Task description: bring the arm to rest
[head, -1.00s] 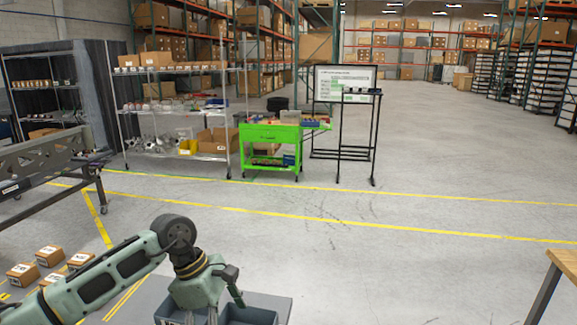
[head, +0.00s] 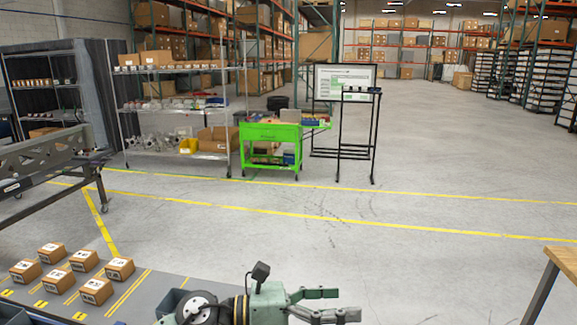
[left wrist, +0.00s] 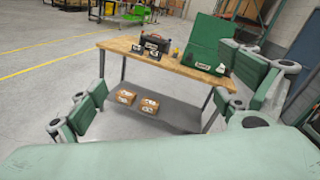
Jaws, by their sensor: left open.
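My left gripper (head: 346,304) is at the bottom centre of the head view, pointing right, with its fingers apart and nothing between them. In the left wrist view the two green fingers of my left gripper (left wrist: 160,90) stand wide apart, one at each side. My left arm shows only in part at the bottom edge of the head view. My right gripper is in neither view.
Several small cartons (head: 95,290) sit on a grey, yellow-striped surface (head: 140,295) at lower left. A wooden workbench (head: 560,262) stands at right; it also shows in the left wrist view (left wrist: 190,68), with a green case (left wrist: 212,45) on top. The floor between is clear.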

